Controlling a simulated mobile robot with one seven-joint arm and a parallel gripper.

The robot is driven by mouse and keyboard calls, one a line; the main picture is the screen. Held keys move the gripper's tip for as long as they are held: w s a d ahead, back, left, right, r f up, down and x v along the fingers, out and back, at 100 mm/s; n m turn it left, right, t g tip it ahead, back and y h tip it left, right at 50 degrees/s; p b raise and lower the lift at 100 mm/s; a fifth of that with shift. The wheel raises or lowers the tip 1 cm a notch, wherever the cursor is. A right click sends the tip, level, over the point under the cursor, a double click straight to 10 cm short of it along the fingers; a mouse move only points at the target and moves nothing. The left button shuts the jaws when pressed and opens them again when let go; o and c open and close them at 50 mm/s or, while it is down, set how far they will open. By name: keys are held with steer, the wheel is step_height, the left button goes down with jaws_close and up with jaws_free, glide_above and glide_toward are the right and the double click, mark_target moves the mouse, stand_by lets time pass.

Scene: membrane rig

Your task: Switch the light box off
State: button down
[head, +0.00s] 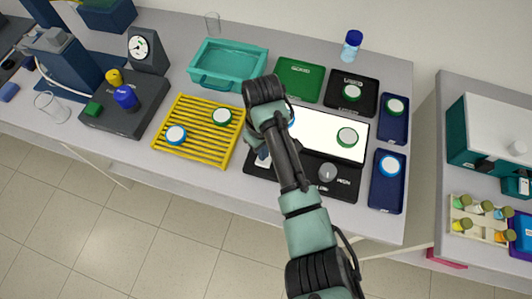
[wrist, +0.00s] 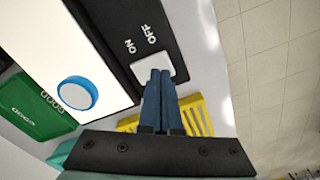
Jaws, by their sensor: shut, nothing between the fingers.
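The light box has a bright white panel (head: 318,128) that looks lit, and a black front strip (head: 340,183) with a grey knob (head: 327,172). In the wrist view, the strip carries the words ON and OFF beside a white rocker switch (wrist: 150,66). My gripper (wrist: 160,76) is shut and empty, with its two blue fingertips over the lower part of the switch. I cannot tell whether they touch it. In the head view my arm hides the fingertips and most of the switch. A blue-topped round dish (wrist: 77,93) lies on the lit panel; a green-topped dish (head: 347,137) lies farther right.
A yellow slatted rack (head: 192,150) with two round dishes stands left of the light box. A teal tray (head: 228,65), green tray (head: 299,80) and black tray (head: 350,106) lie behind. Two blue trays (head: 386,200) (head: 393,132) lie right. The bench's front edge is close.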

steer(key=shift+f+b, duration=0.7)
steer(key=shift+f, duration=0.45)
stand_by(0.4)
step_height(320, 180, up, 7)
steer(key=p, duration=0.7)
steer(key=shift+r, duration=0.1)
stand_by(0.6)
